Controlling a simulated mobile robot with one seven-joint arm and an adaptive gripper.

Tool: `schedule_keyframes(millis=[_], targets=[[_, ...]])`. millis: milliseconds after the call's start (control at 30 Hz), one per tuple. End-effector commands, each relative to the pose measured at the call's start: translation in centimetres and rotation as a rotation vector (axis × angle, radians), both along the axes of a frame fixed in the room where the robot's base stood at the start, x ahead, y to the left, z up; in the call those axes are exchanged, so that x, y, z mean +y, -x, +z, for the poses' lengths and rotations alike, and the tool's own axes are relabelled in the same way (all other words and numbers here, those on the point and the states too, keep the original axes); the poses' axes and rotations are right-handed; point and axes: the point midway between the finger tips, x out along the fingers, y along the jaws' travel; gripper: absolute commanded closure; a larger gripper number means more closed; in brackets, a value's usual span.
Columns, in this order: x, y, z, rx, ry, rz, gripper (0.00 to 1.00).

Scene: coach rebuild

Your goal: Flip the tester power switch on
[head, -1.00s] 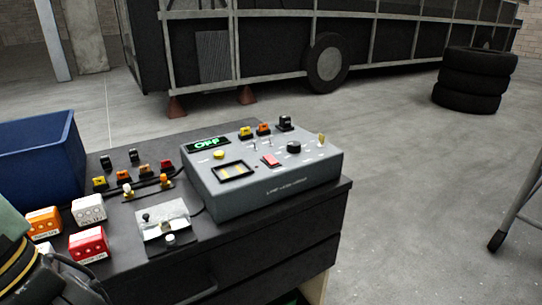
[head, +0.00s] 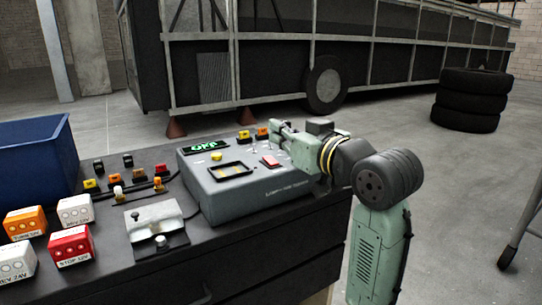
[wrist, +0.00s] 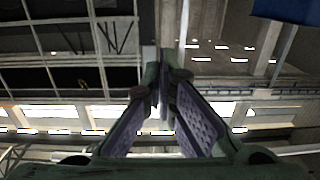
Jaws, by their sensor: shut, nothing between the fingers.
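The tester (head: 213,203) is a grey box on the dark cabinet top in the head view. Its green display (head: 206,146) appears to read OFF. A red rocker switch (head: 270,161) sits on its sloped top; its label is too small to read. My gripper (head: 281,131) is above the rear right of the tester, beyond the red switch, shut and empty. It hides the black knob and the right part of the panel. I cannot tell whether it touches the panel. In the wrist view my fingers (wrist: 165,85) meet at the tips, and the tester is not seen.
A small metal switch plate (head: 155,220), a blue bin (head: 35,160) and several orange, white and red boxes (head: 70,246) are left of the tester. Small coloured connectors (head: 139,174) lie behind the plate. Stacked tyres (head: 470,101) stand far right on open floor.

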Motion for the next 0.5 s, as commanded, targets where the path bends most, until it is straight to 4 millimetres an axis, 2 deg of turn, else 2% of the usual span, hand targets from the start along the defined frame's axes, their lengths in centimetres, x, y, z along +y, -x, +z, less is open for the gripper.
schedule_keyframes(millis=[33, 167, 500], targets=[[-1.5, 0.1, -0.6, 0.024, 0.013, -0.016, 1.00], [-3.4, 0.4, -1.3, 0.061, 0.033, -0.030, 1.00], [-3.6, 0.4, -1.5, 0.069, 0.037, -0.031, 1.00]])
